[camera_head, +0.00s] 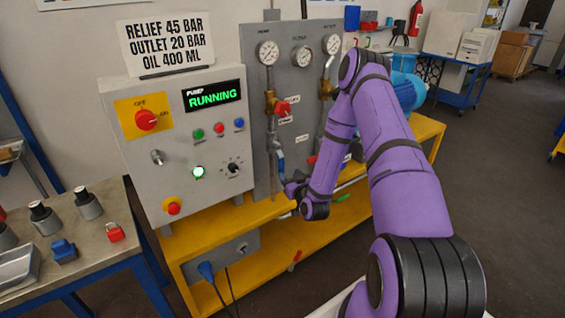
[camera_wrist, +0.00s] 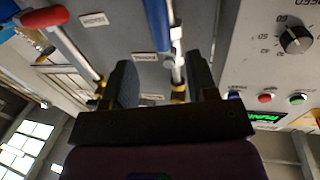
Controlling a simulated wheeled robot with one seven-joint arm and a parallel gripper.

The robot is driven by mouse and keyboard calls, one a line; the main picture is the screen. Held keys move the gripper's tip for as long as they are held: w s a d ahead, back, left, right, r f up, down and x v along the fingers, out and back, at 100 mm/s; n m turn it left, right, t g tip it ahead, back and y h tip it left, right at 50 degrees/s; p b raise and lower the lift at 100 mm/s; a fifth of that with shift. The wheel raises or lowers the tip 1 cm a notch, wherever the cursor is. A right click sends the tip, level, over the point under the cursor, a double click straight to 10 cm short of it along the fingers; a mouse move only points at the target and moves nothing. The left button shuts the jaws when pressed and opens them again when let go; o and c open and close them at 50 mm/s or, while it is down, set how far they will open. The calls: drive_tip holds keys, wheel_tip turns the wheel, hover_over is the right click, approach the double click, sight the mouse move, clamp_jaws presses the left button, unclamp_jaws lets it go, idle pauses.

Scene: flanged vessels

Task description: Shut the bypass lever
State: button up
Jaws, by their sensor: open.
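A grey panel (camera_head: 262,75) carries pipes with valve levers. A blue lever (camera_head: 278,158) hangs along the left pipe, and a red lever (camera_head: 312,160) sits lower right. Their labels are too small to read, so I cannot tell which is the bypass lever. My gripper (camera_head: 291,187) is beside the blue lever, partly hidden by my arm. In the wrist view my gripper (camera_wrist: 160,80) is open with nothing between its fingers. There the blue lever (camera_wrist: 158,22) lies ahead of the gap, nearer the right finger, and the red lever (camera_wrist: 45,18) is far left.
A control box (camera_head: 185,180) with a lit RUNNING display stands left of the panel. A red-handled valve (camera_head: 283,107) sits above the blue lever, below gauges (camera_head: 268,53). A yellow bench (camera_head: 215,232) bears all this. A side table (camera_head: 85,235) stands left.

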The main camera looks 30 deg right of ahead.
sight(281, 161)
drive_tip(key=w+d, duration=0.1)
drive_tip(key=w, duration=0.9)
drive_tip(key=shift+d, duration=0.3)
clamp_jaws()
